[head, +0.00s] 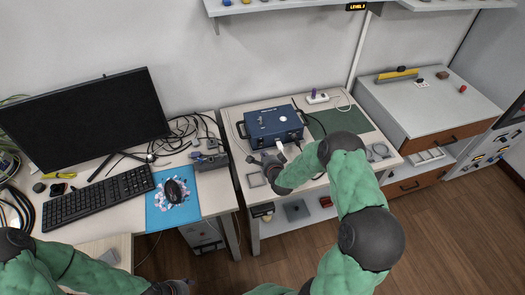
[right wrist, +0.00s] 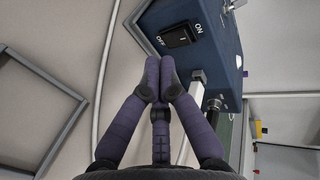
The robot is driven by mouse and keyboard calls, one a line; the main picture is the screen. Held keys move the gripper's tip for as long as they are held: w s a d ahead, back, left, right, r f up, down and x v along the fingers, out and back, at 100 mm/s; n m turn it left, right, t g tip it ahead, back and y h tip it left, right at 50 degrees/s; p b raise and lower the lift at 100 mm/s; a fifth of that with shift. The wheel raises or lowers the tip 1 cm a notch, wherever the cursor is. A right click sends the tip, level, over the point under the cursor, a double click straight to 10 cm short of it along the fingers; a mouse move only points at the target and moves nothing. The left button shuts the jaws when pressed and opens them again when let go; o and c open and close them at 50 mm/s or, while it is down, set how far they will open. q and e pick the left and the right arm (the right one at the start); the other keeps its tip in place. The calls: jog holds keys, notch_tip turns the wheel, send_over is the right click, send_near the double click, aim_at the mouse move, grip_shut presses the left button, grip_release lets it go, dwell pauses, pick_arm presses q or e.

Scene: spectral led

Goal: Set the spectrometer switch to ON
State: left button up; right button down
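The spectrometer is a blue box (head: 270,124) on the middle table in the head view. In the right wrist view its blue side (right wrist: 225,62) carries a black rocker switch (right wrist: 178,37), with ON printed at one end and OFF at the other. I cannot tell which end is pressed in. My right gripper (right wrist: 159,68) has its purple fingers drawn together, with nothing visible between them. Its tips are just below the switch in that view; contact cannot be told. In the head view the right gripper (head: 270,162) is in front of the box. My left gripper (head: 178,287) is partly visible at the bottom edge.
A light cable connector (right wrist: 196,97) projects from the box beside my right fingers. A green mat (head: 338,121) and a white power strip (head: 317,99) lie near the box. A monitor (head: 85,117) and keyboard (head: 98,198) occupy the left desk.

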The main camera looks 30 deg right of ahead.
aim_at(260, 142)
jog(key=shift+w+d+r, duration=0.2)
jog(key=shift+w, duration=0.55)
jog(key=shift+w+d+r, duration=0.2)
jog(key=shift+w, duration=0.55)
jog(key=shift+w+d+r+g+p, duration=0.15)
jog(key=shift+w+r+g+p, duration=0.25)
jog(key=shift+g, duration=0.1)
jog(key=shift+w+r+g+p, duration=0.2)
jog(key=shift+w+g+p, duration=0.1)
jog(key=shift+g+p, duration=0.45)
jog(key=shift+f+b, duration=0.1)
jog(key=shift+b, duration=0.5)
jog(key=shift+r, duration=0.25)
jog(key=shift+r+p, duration=0.35)
jog(key=shift+r, duration=0.3)
